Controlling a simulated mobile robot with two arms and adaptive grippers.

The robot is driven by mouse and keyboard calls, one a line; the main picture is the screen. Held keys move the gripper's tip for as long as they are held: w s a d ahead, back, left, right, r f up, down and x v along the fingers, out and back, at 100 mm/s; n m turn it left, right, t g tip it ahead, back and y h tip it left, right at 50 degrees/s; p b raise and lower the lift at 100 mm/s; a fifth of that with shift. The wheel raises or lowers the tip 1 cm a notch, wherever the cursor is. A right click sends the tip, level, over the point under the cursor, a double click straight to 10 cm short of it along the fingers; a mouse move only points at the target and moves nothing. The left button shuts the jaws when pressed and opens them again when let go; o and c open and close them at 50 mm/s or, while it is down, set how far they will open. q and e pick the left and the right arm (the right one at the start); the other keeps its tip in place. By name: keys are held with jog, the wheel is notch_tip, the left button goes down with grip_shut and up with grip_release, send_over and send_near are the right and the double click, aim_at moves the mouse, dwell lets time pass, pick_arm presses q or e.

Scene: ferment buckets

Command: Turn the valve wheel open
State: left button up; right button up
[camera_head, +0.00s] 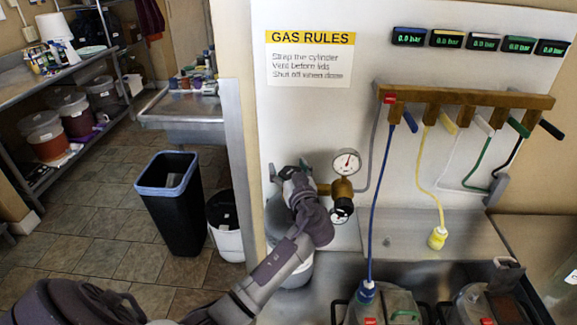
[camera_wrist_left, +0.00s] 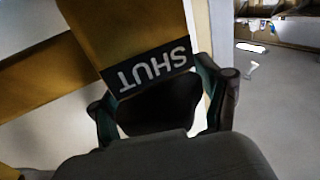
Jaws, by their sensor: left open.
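My left gripper (camera_head: 292,180) is at the brass valve fitting on top of a white gas cylinder (camera_head: 290,268) in the head view. In the left wrist view its two fingers stand apart (camera_wrist_left: 165,100), with a dark rounded thing (camera_wrist_left: 158,108) between them. It may be the valve wheel, but I cannot tell whether the fingers touch it. A black label reading "SHUT" (camera_wrist_left: 152,68) sits on a brown-gold block just beyond. A brass regulator with a round white gauge (camera_head: 346,162) is right of the gripper. My gripper and arm hide the wheel in the head view. My right gripper is out of view.
A wooden manifold (camera_head: 465,96) with coloured valve levers and hoses is on the wall, under several displays reading 0.0 bar. Lidded buckets (camera_head: 385,308) stand in the sink at front right. A black bin (camera_head: 172,205) is on the open tiled floor at left.

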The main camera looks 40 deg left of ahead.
pick_arm(q)
jog(key=shift+c, duration=0.3)
jog(key=c, duration=0.8)
jog(key=shift+f, duration=0.1)
jog(key=shift+c, duration=0.8)
jog(key=shift+f, duration=0.1)
jog(key=n+g+y+b, duration=0.1)
jog(key=g+b, duration=0.1)
jog(key=b, duration=0.2)
jog(key=n+g+y+b, duration=0.1)
jog(key=n+g+b, duration=0.1)
jog(key=b, duration=0.3)
jog(key=n+g+y+b, duration=0.1)
jog(key=g+b, duration=0.1)
jog(key=b, duration=0.2)
jog(key=shift+s+a+f+n+b, duration=0.15)
jog(key=shift+s+f+n+b, duration=0.15)
jog(key=shift+s+f+b, duration=0.1)
jog(key=shift+s+r+n+g+b, duration=0.1)
jog(key=shift+r+n+g+b, duration=0.2)
jog(key=shift+g, duration=0.4)
jog(key=shift+o, duration=0.2)
